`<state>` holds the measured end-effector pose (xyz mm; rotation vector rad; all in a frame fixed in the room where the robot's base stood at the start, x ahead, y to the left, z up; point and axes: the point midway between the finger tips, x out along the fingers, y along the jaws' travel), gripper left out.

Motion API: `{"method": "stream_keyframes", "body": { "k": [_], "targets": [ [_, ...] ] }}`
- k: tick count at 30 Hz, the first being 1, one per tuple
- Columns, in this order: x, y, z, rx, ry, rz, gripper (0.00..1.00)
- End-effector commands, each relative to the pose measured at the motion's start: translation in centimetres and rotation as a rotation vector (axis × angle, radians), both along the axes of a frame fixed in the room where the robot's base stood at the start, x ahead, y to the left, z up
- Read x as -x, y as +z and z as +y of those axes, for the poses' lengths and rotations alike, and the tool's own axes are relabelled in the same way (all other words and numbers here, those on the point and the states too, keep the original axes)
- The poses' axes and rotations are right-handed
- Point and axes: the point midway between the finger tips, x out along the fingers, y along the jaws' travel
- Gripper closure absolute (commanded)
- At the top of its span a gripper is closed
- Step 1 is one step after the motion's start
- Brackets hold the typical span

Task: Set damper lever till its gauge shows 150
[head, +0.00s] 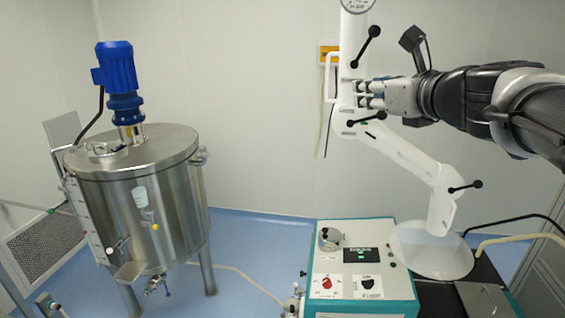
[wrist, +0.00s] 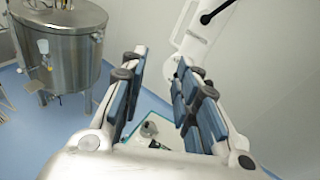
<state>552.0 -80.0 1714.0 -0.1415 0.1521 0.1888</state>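A white jointed duct arm (head: 415,160) rises from the bench in the head view, with several black ball-ended levers. The lever nearest the gauge (head: 367,46) slants up to the right, above my gripper. A round gauge (head: 357,4) is cut off by the top edge, and its reading is not legible. My gripper (head: 364,95) is beside the duct, below that lever; contact with the duct cannot be told. In the wrist view my gripper (wrist: 163,72) has its fingers spread with nothing between them. A black lever (wrist: 216,12) on the duct shows beyond the right finger.
A steel tank (head: 140,195) with a blue motor (head: 118,70) stands at left. A teal and white instrument box (head: 362,280) and a translucent hood (head: 432,250) are below my arm. A yellow wall box (head: 328,54) is behind the duct. The space between tank and duct is clear.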

Motion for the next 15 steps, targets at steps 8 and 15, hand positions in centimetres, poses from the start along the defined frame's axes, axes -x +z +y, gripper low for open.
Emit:
{"method": "stream_keyframes", "body": {
  "k": [8,15],
  "targets": [
    [2.1,-4.7,3.0,0.238,0.104,0.039,0.71],
    [4.0,-8.3,5.1,0.431,0.196,0.064,0.71]
  ]
}}
